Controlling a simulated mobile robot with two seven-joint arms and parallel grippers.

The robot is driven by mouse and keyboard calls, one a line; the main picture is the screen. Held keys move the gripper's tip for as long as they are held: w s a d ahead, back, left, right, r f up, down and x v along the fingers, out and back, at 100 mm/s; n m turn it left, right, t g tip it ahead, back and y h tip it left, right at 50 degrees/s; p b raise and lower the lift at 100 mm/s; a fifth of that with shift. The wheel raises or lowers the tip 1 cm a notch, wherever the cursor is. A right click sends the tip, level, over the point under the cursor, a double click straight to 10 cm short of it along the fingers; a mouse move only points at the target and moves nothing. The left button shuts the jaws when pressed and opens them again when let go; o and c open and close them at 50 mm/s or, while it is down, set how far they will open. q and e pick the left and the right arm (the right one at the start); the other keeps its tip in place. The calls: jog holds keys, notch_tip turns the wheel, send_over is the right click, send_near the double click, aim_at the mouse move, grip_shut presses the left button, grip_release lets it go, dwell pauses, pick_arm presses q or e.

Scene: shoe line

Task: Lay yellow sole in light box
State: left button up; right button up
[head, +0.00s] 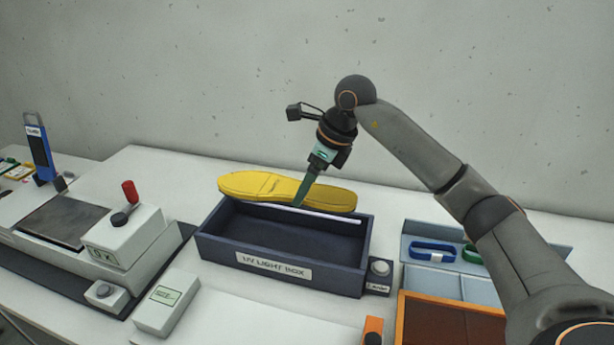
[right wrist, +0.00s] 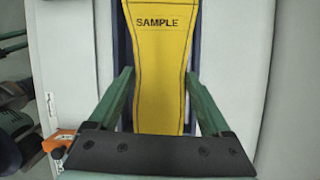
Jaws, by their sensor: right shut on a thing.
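The yellow sole (head: 285,190) is long and flat and hangs over the back part of the dark light box (head: 222,250), roughly level. It reads "SAMPLE" in the right wrist view (right wrist: 160,60). My right gripper (head: 302,198) is shut on the sole around its middle, with green fingers on either side of it. In the right wrist view, the right gripper's fingers (right wrist: 158,75) flank the sole's edges. The light box is open on top and labelled "UV LIGHT BOX". The sole hides part of its back rim. My left gripper is not in view.
A white tube (head: 310,213) runs inside the box near its back. A grey-white press unit (head: 123,238) with a red handle stands to the left. A light blue tray (head: 480,289) with straps and an orange-rimmed brown tray (head: 400,318) stand to the right. A wall rises behind.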

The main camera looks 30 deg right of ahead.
notch_tip(320, 180, down, 10)
jog(key=b, duration=0.7)
jog(key=shift+r, duration=0.25)
jog(key=shift+f+b, duration=0.75)
jog(key=shift+f, duration=0.45)
jog(key=shift+f+b, duration=0.55)
jog(key=shift+b, duration=0.05)
jog(key=shift+f, duration=0.35)
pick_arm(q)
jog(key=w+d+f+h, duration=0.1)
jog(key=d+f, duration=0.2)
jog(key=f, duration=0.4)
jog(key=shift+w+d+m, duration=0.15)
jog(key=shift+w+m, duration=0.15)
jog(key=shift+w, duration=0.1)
